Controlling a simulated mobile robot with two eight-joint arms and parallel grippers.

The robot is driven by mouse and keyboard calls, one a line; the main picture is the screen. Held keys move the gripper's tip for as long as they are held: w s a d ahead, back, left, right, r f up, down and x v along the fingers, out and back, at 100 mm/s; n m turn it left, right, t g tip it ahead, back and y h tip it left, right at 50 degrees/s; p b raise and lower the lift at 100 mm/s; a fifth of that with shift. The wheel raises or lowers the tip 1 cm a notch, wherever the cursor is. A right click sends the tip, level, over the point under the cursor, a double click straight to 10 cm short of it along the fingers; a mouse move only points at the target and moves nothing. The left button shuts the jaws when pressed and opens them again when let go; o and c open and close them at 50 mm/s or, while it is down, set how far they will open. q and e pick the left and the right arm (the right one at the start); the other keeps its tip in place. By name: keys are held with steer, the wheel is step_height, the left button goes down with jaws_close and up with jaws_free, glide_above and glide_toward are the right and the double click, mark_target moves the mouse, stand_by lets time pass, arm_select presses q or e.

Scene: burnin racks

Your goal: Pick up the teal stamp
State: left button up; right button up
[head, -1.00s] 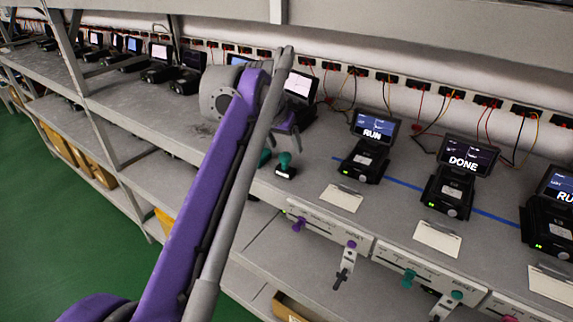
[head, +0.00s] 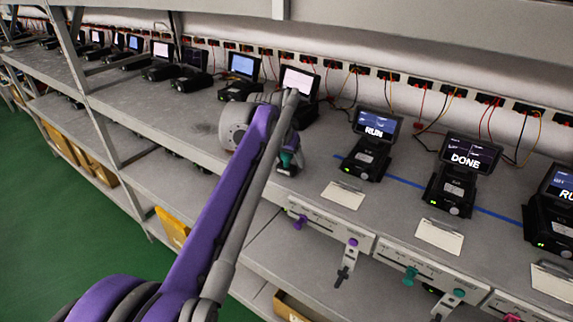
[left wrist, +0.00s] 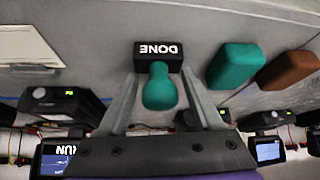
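The teal stamp (left wrist: 158,90) has a rounded teal handle and a black base (left wrist: 158,55) with upside-down white letters reading DONE. In the left wrist view its handle sits between the two fingers of my left gripper (left wrist: 159,78). The fingers are apart, one on each side, with a narrow gap to the handle. In the head view the stamp (head: 287,167) stands on the grey shelf, partly hidden by my left gripper (head: 288,150). My right gripper is in neither view.
A teal block (left wrist: 234,66) and a brown block (left wrist: 288,70) lie beside the stamp. Black devices with screens line the shelf, including RUN (head: 368,142) and DONE (head: 460,173) ones. A pale card (head: 343,195) lies near the shelf edge.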

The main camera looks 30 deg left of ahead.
arm_select(q)
jaws_close()
steer(key=shift+r, duration=0.1)
step_height(320, 180, up, 10)
steer(key=shift+f+p, duration=0.1)
steer(key=shift+p, duration=0.65)
